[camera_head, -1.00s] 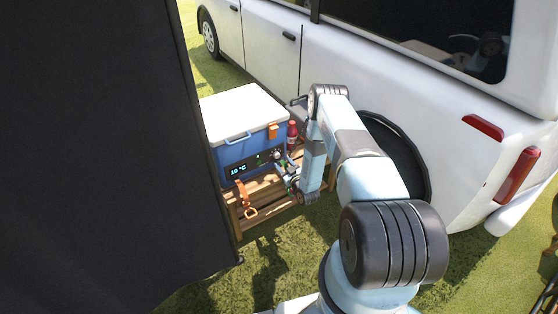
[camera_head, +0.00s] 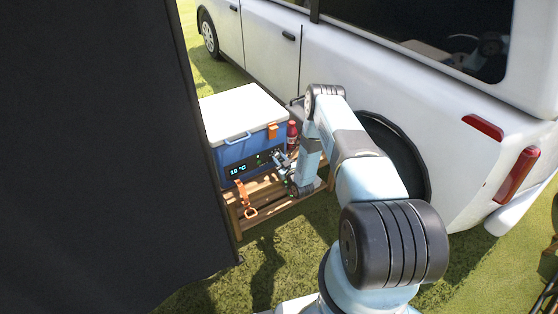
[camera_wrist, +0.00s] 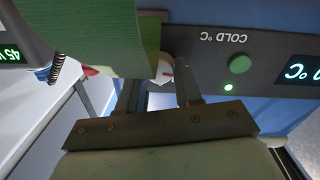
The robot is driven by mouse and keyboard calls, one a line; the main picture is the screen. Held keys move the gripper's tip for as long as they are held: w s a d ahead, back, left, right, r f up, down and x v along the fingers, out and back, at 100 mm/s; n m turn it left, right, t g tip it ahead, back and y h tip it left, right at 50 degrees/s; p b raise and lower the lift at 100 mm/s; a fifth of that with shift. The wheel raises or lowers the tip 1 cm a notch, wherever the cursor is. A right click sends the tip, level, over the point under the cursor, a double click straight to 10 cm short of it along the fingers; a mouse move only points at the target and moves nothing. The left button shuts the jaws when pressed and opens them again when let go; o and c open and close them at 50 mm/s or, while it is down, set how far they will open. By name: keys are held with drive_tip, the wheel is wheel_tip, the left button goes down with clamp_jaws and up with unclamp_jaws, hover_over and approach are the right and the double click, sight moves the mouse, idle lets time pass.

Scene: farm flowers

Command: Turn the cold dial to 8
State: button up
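The blue cooler (camera_head: 222,153) with a white lid sits on a wooden slatted stand. Its front panel has a small lit display (camera_head: 238,170) that seems to read 10 °C. In the wrist view the panel is upside down, with the label COLD °C (camera_wrist: 223,38). The cold dial (camera_wrist: 165,72), a white knob with a red mark, shows between my fingertips. My gripper (camera_wrist: 160,82) is at the panel with its fingers apart, one on each side of the dial. I cannot tell whether they touch it. My gripper is small in the head view (camera_head: 280,162).
A green button (camera_wrist: 240,64) and a lit green lamp (camera_wrist: 228,87) sit beside the dial. A green ribbed block (camera_wrist: 85,35) hides part of the wrist view. A red bottle (camera_head: 292,135) stands right of the cooler; an orange strap (camera_head: 243,198) lies in front. A white van (camera_head: 350,60) stands behind.

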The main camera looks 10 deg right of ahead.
drive_tip(key=c, duration=0.5)
drive_tip(key=shift+m, duration=0.3)
drive_tip(key=m, duration=0.3)
drive_tip(key=shift+d, duration=0.1)
drive_tip(key=shift+r+m, duration=0.1)
drive_tip(key=shift+m, duration=1.9)
drive_tip(key=o, duration=1)
drive_tip(key=shift+o, duration=0.2)
